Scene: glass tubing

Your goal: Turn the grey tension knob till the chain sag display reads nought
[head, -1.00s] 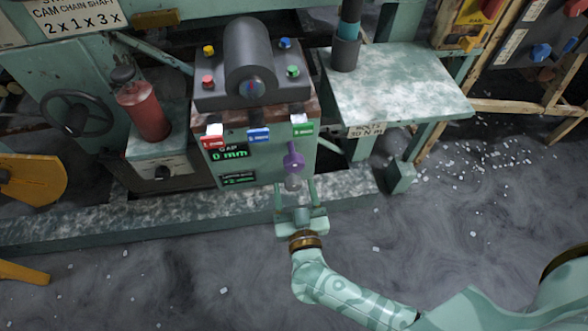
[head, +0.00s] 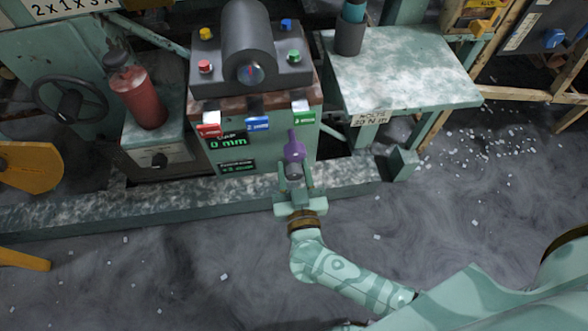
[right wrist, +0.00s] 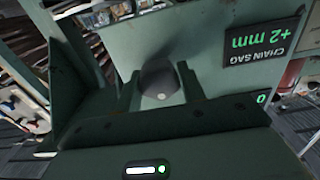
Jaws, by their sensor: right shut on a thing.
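The grey tension knob (head: 294,174) sits low on the front of the green machine, under a purple lever (head: 294,151). My right gripper (head: 295,170) comes up from below with its fingers on either side of the knob and is shut on it. In the right wrist view the dark round knob (right wrist: 160,80) lies between the two fingers. The chain sag display (right wrist: 262,42) appears upside down there and reads +2 mm in green. It also shows in the head view (head: 237,167), too small to read surely. My left gripper is not in view.
A gap display (head: 228,142) reads 0 mm above the sag display. Red (head: 209,130), blue (head: 257,124) and green (head: 304,118) tabs line the machine's edge. A red bottle (head: 139,94) stands left, a pale green table (head: 400,78) right. The floor in front is clear apart from scattered bits.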

